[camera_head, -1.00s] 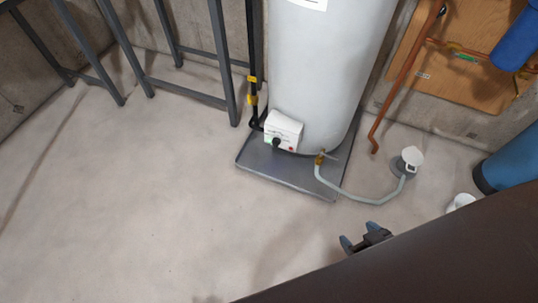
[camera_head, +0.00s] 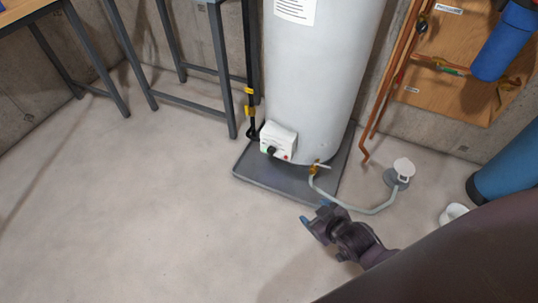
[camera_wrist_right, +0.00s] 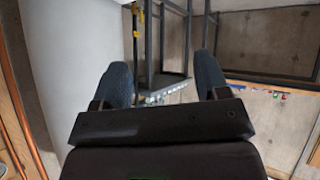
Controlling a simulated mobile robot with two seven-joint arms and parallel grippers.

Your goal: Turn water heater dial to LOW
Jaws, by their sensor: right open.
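The water heater (camera_head: 318,80) is a tall light grey tank standing on a dark drain pan (camera_head: 262,186). A white control box (camera_head: 282,136) sits low on its front, with a black dial (camera_head: 271,151) and a small red spot beside it. The dial's setting is too small to read. My right gripper (camera_head: 315,216) is open and empty, in front of the pan and to the lower right of the dial, apart from it. In the right wrist view its two blue-grey fingers (camera_wrist_right: 167,85) are spread, with the tank (camera_wrist_right: 70,60) at the left. My left gripper is not in view.
A pale drain hose (camera_head: 350,206) runs from the tank's valve to a white floor drain fitting (camera_head: 402,170). Copper pipes (camera_head: 385,90) and blue tanks (camera_head: 507,172) are at the right. A metal-legged bench (camera_head: 222,70) stands at the back left. The floor (camera_head: 130,220) at left is clear.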

